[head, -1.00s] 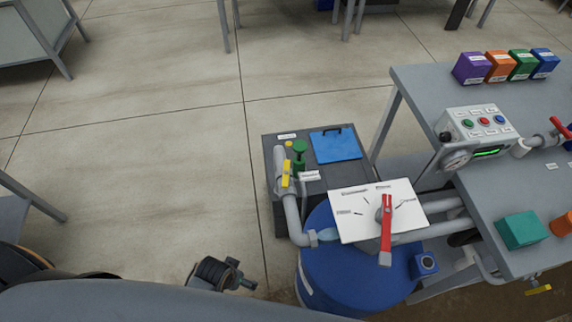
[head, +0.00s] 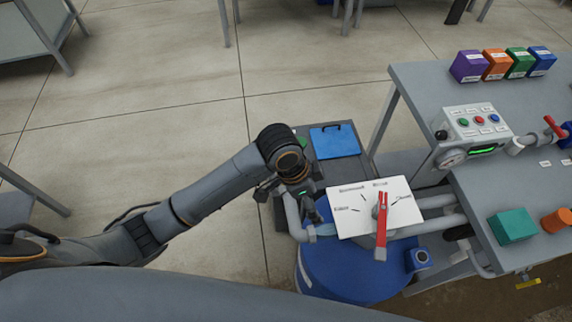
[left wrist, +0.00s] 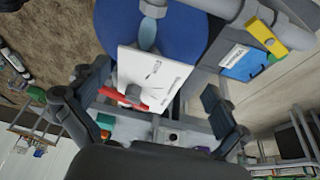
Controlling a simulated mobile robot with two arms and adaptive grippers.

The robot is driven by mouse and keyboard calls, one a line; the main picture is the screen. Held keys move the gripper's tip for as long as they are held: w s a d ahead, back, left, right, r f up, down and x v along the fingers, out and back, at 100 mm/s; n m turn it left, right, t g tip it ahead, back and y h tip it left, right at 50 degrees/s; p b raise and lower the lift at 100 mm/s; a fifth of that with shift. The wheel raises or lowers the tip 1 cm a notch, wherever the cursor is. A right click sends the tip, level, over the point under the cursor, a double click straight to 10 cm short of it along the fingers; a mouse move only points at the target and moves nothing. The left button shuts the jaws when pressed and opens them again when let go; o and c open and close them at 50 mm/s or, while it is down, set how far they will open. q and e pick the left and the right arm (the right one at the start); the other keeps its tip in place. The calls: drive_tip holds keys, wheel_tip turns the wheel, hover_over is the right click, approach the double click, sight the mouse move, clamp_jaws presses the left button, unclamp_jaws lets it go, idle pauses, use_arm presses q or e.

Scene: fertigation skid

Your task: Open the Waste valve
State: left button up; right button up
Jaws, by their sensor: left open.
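The yellow-handled valve is hidden behind my left arm in the head view; its yellow handle (left wrist: 265,37) shows in the left wrist view, on a grey pipe at upper right. A red lever (head: 381,228) sits on a white dial plate (head: 348,212) above the blue drum (head: 350,272). The lever also shows in the left wrist view (left wrist: 122,96), between my fingers in the picture. I cannot read which valve is labelled Waste. My left gripper (head: 290,201) is open and empty, left of the plate, over the grey pipe. My right gripper is not in view.
A bench (head: 425,85) at the right carries a control box (head: 478,125), coloured blocks and a red-handled valve (head: 555,128).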

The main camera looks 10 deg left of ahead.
use_arm(q)
drive_tip(key=w+a+r+m+g+y, duration=0.1)
drive_tip(key=w+a+r+m+y, duration=0.3)
drive_tip(key=w+a, duration=0.65)
drive_tip(key=shift+n, duration=0.6)
drive_tip(key=f, duration=0.4)
drive_tip(key=w+d+f+p, duration=0.1)
drive_tip(key=f, duration=0.3)
drive_tip(key=f+p, duration=0.1)
drive_tip(key=f, duration=0.3)
drive_tip(key=shift+w+d+f, duration=0.15)
drive_tip(key=shift+w, duration=0.1)
